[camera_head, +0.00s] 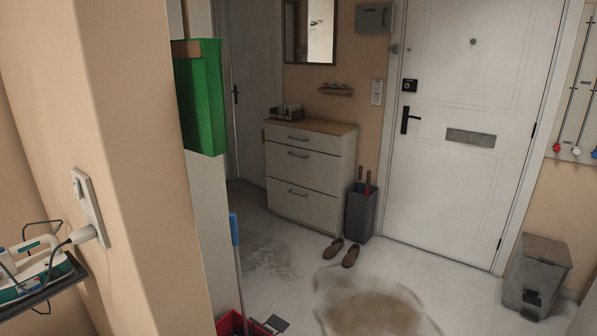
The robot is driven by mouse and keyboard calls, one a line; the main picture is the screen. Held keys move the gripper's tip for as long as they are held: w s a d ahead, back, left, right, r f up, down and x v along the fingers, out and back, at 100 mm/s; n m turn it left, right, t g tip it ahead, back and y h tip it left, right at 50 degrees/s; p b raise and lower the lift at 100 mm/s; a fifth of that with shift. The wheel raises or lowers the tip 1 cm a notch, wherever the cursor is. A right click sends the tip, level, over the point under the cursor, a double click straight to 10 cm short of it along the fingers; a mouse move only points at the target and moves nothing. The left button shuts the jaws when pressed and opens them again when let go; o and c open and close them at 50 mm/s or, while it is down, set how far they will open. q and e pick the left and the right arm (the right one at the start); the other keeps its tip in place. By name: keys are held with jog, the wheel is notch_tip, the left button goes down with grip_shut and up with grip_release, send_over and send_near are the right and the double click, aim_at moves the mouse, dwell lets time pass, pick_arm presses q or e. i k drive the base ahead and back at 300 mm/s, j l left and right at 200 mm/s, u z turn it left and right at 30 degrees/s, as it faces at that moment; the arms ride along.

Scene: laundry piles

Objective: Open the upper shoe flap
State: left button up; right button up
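A pale shoe cabinet (272,170) with a wooden top stands against the back wall, left of the white door. Its front has three panels, each with a bar handle: a shallow top panel (318,143), a middle panel (325,168) and a bottom panel (320,207). All three look shut. I cannot tell for sure which panel is the upper flap; the top one may be a drawer. Neither of my grippers is in view.
A wall corner (135,150) stands close on the left, with a green box (202,100) beyond it. Brown shoes (350,256) and a grey bin (360,213) sit by the cabinet. A brown stain (370,310) marks the open floor. A pedal bin (536,275) stands right.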

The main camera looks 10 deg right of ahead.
aim_at(317, 170)
jog(key=i+l+z, duration=0.35)
jog(key=i+z, duration=0.15)
jog(key=i+l+z, duration=0.1)
jog(key=i+z, duration=0.35)
jog(key=i+l+z, duration=0.15)
jog(key=i, duration=0.7)
jog(key=i+l+z, duration=0.1)
jog(key=i, duration=0.8)
jog(key=i+j+u, duration=0.2)
jog(key=i+u, duration=0.3)
jog(key=i, duration=0.25)
jog(key=i+l+u, duration=0.15)
jog(key=i+u, duration=0.3)
jog(key=i, duration=0.3)
